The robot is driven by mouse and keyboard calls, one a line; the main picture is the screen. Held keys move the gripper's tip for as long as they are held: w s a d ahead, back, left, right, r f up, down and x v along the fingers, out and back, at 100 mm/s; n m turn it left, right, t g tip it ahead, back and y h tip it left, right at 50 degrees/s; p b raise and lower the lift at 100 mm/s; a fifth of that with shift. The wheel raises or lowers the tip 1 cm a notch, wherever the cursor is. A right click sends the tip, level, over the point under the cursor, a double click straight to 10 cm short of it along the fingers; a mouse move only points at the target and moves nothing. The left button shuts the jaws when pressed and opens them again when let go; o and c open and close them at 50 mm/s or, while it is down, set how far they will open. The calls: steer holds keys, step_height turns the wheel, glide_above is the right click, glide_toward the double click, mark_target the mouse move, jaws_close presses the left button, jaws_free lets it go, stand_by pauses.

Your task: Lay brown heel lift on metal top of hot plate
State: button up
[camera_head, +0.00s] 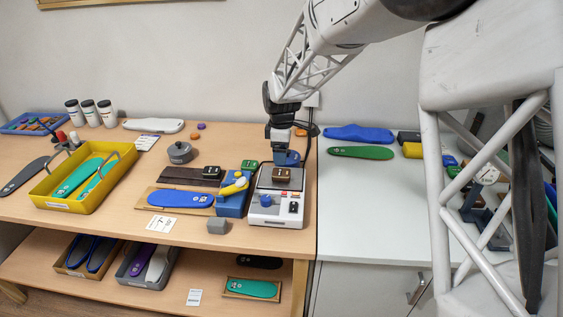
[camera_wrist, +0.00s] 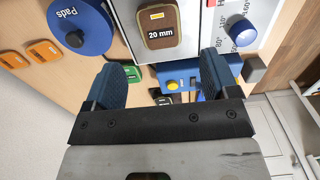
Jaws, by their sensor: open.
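The brown heel lift, marked "20 mm" (camera_wrist: 160,28), lies on the metal top of the hot plate; it also shows in the head view (camera_head: 282,174). The hot plate (camera_head: 275,213) is a white box with a blue knob on its front, and its white casing shows in the wrist view (camera_wrist: 196,12). My gripper (camera_head: 286,158) is above the back of the hot plate. In the wrist view, its two blue fingers (camera_wrist: 162,72) are spread wide with nothing between them. The lift is apart from the fingertips.
A blue block with a yellow piece (camera_head: 233,192) stands close left of the hot plate. A blue insole (camera_head: 181,199) lies on a board further left. A blue "Pads" disc (camera_wrist: 80,27) and several orange pieces (camera_wrist: 43,51) lie nearby. A grey block (camera_head: 217,226) sits in front.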

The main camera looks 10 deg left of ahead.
steer(key=shift+r, duration=2.15)
steer(key=s+d+r+m+t, duration=0.1)
steer(key=s+d+r+m, duration=0.35)
steer(key=s+d, duration=0.4)
steer(key=s+d+r+m, duration=0.4)
steer(key=s+d+r, duration=0.1)
steer(key=s+d, duration=0.35)
steer(key=s+d+f+m, duration=0.1)
steer(key=s+d+m, duration=0.4)
steer(key=s, duration=0.7)
steer(key=s+d+f+m+t, duration=0.1)
steer(key=s+d+m, duration=0.3)
steer(key=s, duration=0.8)
steer(key=shift+s+d+m+t, duration=0.25)
steer(key=shift+d+m+t, duration=0.05)
steer(key=shift+d+m, duration=0.1)
